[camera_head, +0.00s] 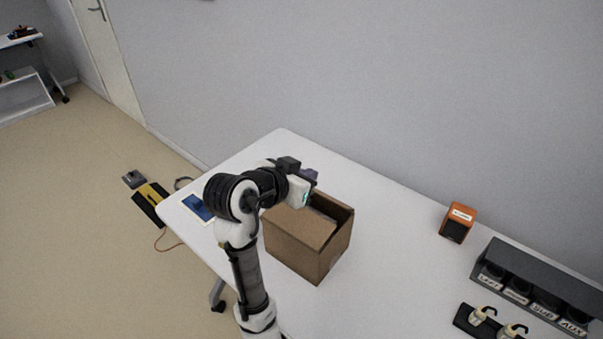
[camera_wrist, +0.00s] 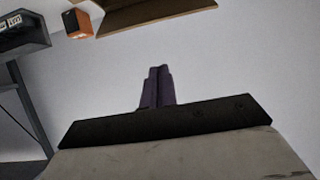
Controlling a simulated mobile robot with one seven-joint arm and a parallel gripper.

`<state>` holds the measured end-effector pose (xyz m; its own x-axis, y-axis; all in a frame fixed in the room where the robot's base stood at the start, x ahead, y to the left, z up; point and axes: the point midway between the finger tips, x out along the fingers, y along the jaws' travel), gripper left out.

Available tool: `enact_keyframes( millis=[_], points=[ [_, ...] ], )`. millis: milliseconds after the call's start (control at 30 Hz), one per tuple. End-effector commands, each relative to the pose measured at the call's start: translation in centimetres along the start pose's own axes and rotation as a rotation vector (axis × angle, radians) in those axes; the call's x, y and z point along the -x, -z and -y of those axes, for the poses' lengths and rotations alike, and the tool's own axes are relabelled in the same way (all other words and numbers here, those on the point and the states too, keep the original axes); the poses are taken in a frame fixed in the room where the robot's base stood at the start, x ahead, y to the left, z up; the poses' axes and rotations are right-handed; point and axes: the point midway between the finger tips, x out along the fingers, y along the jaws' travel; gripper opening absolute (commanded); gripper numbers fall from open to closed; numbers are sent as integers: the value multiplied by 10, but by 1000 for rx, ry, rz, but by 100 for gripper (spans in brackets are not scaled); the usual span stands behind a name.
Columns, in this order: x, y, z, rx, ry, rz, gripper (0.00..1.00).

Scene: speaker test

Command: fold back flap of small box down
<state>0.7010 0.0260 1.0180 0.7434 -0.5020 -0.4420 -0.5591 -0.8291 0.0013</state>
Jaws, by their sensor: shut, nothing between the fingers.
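The small brown cardboard box (camera_head: 295,258) stands on the white table, right of my forearm in the head view. One flap (camera_head: 300,226) lies over the near part of its top. The far part of the opening shows dark, with cardboard along the far edge (camera_head: 335,204). My gripper (camera_head: 312,174) is above the box's far left side, partly hidden by my wrist. In the wrist view its dark fingers (camera_wrist: 158,72) are together and empty. A strip of the box (camera_wrist: 150,14) shows at the top there, apart from the fingers. I cannot tell which strip is the back flap.
A blue item (camera_head: 197,208) lies at the table's left end. The wall is close behind the table.

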Motion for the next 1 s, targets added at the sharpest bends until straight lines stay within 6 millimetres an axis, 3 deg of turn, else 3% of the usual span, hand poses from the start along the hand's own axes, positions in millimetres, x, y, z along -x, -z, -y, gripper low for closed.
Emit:
enact_keyframes(
  millis=[300,600,1000],
  points=[
    [-67,0,0,2,0,3,0],
    [-53,-32,1,3,4,0,0],
    [-51,-37,1,0,4,-2,0]
  ],
)
